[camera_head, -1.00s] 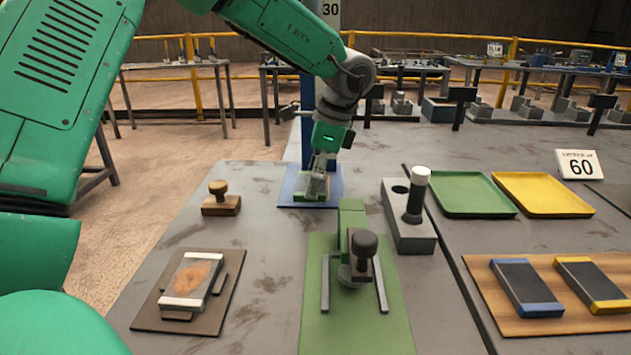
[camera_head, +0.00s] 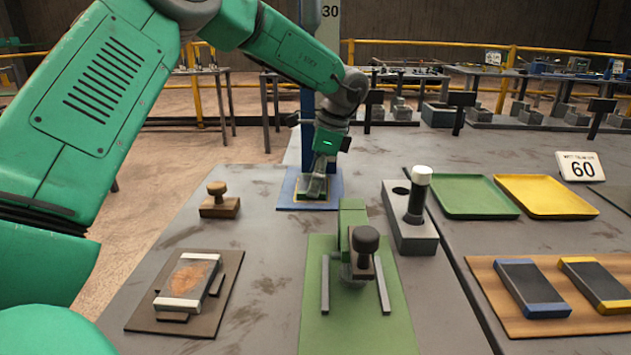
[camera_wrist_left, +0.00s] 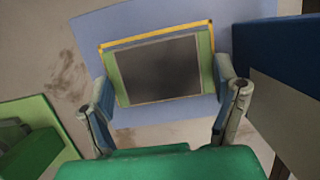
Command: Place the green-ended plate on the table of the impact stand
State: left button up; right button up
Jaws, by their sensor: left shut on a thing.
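The green-ended plate (camera_wrist_left: 160,70), dark grey with a green band at each end, lies between the fingers of my left gripper (camera_wrist_left: 165,78) in the left wrist view. My left gripper (camera_head: 313,188) is shut on it, low over the blue base (camera_head: 286,190) of the impact stand in the head view. A yellow-edged table (camera_wrist_left: 155,33) shows just past the plate's far edge, under it. Whether the plate touches the table I cannot tell. The stand's blue column (camera_head: 307,120) rises right behind my gripper. My right gripper is not in view.
A wooden-handled stamp (camera_head: 219,201) and a rust-marked plate on a holder (camera_head: 188,280) are at left. A green fixture (camera_head: 352,250) stands in front. A grey block with a white-topped post (camera_head: 412,225) and green (camera_head: 470,195) and yellow (camera_head: 540,195) trays are at right.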

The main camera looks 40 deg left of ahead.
pick_arm(q)
jog(key=o, duration=1.4)
jog(key=p+v, duration=0.1)
jog(key=v, duration=0.4)
jog(key=shift+r+p, duration=0.15)
jog(key=shift+p, duration=0.2)
jog(key=w+d, duration=0.2)
jog(key=d, duration=0.1)
jog(key=w+d+p, duration=0.1)
jog(key=w+d, duration=0.2)
jog(key=w+d+p, duration=0.1)
jog(key=w+d, duration=0.1)
jog(key=d, duration=0.1)
jog(key=shift+w+d+f, duration=0.1)
jog(key=shift+w+f, duration=0.1)
jog(key=shift+w, duration=0.2)
jog(key=shift+r, duration=0.1)
